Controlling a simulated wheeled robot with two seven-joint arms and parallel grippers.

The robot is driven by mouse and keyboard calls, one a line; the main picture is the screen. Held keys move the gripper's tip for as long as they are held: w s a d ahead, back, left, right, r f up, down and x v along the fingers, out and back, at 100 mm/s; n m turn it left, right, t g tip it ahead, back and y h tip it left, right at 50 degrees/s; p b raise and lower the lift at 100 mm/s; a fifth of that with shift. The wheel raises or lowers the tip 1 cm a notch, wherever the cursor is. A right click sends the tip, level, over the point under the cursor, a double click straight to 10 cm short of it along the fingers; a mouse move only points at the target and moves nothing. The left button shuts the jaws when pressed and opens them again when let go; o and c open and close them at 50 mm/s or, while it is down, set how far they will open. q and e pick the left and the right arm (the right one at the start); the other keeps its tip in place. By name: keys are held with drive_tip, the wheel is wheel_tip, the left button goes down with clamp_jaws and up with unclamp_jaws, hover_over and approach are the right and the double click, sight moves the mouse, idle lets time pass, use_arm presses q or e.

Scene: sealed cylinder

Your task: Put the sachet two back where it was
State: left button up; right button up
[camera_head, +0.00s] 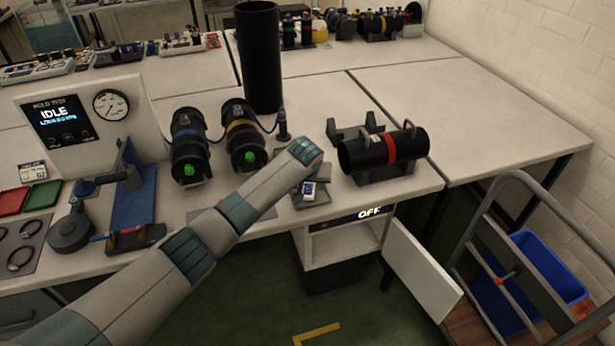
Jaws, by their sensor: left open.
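A small white and blue packet (309,191), which looks like the sachet, lies at a dark flat pad (322,201) near the table's front edge. My left arm reaches in from the lower left, and its wrist ends just above and behind the packet. My left gripper (307,174) is open near the packet; its fingers are mostly hidden by the wrist, so I cannot tell whether they touch it. My right gripper is not in view.
A black cylinder with a red band (404,147) lies in a cradle to the right. The right-hand table (490,110) is clear.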

use_arm(q)
drive_tip(key=b+v, duration=0.1)
drive_tip(key=v, duration=1.1)
drive_tip(key=shift+b, duration=0.3)
